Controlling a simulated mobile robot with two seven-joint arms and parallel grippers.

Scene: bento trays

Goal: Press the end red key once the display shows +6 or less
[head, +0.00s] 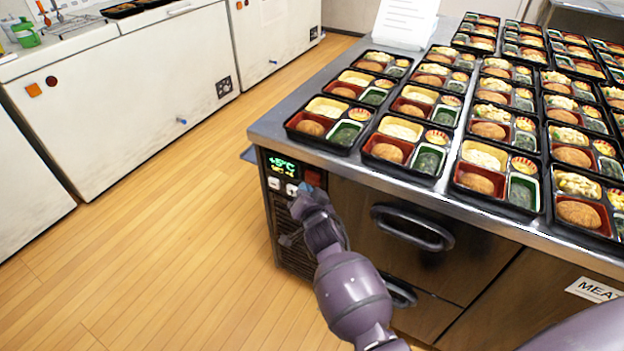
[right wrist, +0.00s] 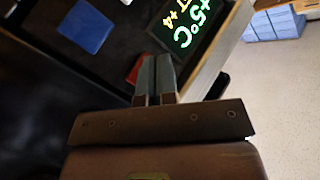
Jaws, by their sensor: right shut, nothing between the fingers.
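The display (head: 283,165) is on the dark control panel at the left end of the counter front and reads +5°C in green, with a smaller yellow line below. It also shows in the right wrist view (right wrist: 187,25), reading +5°C. The red key (head: 312,177) is right of the display, and two white keys (head: 274,183) sit below the display. My right gripper (head: 304,191) is shut and empty, close to the panel just below the red key. In the right wrist view its fingertips (right wrist: 156,62) partly cover the red key (right wrist: 133,70); contact cannot be told. My left gripper is not in view.
Several filled bento trays (head: 326,125) stand on the steel counter (head: 268,128). Drawer handles (head: 412,228) stick out from the counter front, right of my right arm. White cabinets (head: 130,105) line the left wall. The wooden floor between is clear.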

